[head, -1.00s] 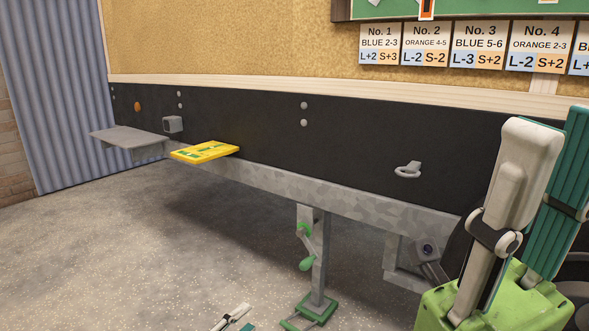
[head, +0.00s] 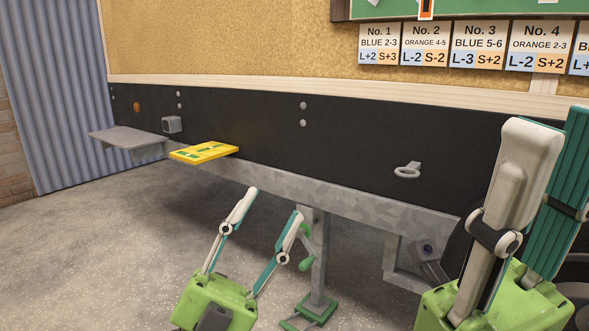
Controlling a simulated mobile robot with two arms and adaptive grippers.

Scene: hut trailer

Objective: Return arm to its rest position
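My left gripper (head: 275,203), green with white and teal fingers, is in the lower middle of the head view. Its fingers are spread wide and point up, with nothing between them. It is in front of the trailer's lower edge, left of the jack leg (head: 319,255), and its right finger overlaps the view of that leg. My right gripper (head: 556,116) is large and close at the right edge, fingers up. Its fingers overlap in this view, so its opening is unclear. I see nothing held in it.
A black trailer wall (head: 350,145) spans the view, with a grey shelf (head: 125,136), a yellow plate (head: 204,151) and a metal ring (head: 408,170) sticking out. The jack has green handles. Number cards (head: 478,46) hang above. Floor at the left is clear.

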